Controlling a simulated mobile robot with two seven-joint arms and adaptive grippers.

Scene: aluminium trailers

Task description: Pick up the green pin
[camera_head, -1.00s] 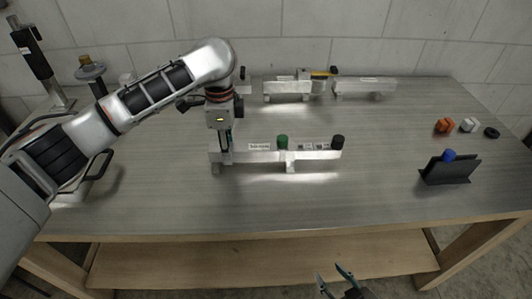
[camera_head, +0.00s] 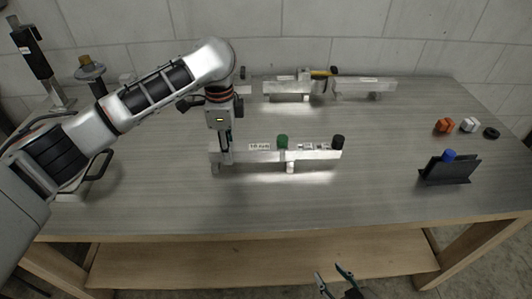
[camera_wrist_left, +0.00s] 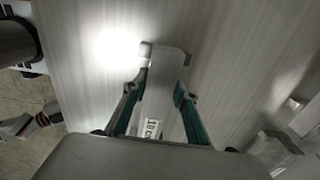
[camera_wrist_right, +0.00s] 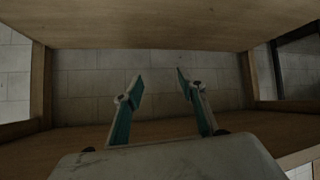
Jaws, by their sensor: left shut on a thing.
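The green pin (camera_head: 282,141) stands upright on the near aluminium trailer (camera_head: 263,156), around the middle of its length. A black pin (camera_head: 337,142) stands at the trailer's right end. My left gripper (camera_head: 226,154) points down at the trailer's left end and is shut on it, left of the green pin. In the left wrist view, the teal fingers (camera_wrist_left: 158,98) lie on either side of the trailer's bar (camera_wrist_left: 166,66), near a printed label. The green pin is not visible there. My right gripper (camera_head: 335,272) is open and empty, low in front of the table; its spread fingers also show in the right wrist view (camera_wrist_right: 156,88).
More aluminium trailers (camera_head: 363,87) stand along the back. A dark holder with a blue-topped pin (camera_head: 448,156) is at the right. Orange (camera_head: 444,125), white (camera_head: 469,125) and black (camera_head: 491,132) small parts lie behind it. The table front (camera_head: 330,205) is clear.

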